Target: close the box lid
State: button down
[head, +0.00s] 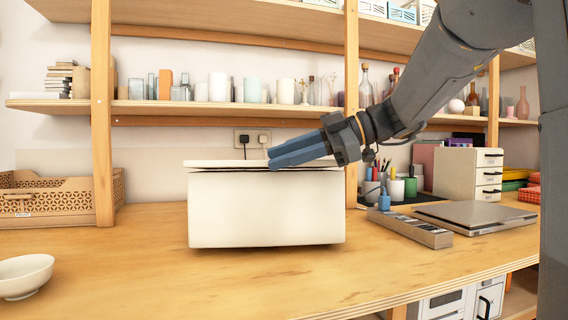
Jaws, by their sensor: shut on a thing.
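The white box (265,212) stands on the wooden worktop, in the middle of the head view. Its flat white lid (215,163) lies almost level over the box, with a thin dark gap between lid and box along the front. My gripper (273,159) reaches in from the right, and its blue fingers lie at the lid's front edge, right of its middle. The fingers are shut on the lid. The fingers and wrist hide the right part of the lid, and the inside of the box cannot be seen.
A wooden crate (60,212) stands at the left and a white bowl (24,278) at the front left. Worktop in front of the box is clear.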

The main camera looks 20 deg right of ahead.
jog(key=shift+s+f+n+t+b, duration=0.1)
jog(key=shift+f+n+t+b, duration=0.2)
jog(key=shift+f+b, duration=0.55)
jog(key=c, duration=1.8)
grip_release()
jog(key=shift+d+r, duration=0.1)
jog(key=p+v, duration=0.1)
jog(key=v, duration=0.6)
jog(key=shift+s+d, duration=0.2)
jog(key=shift+d, duration=0.05)
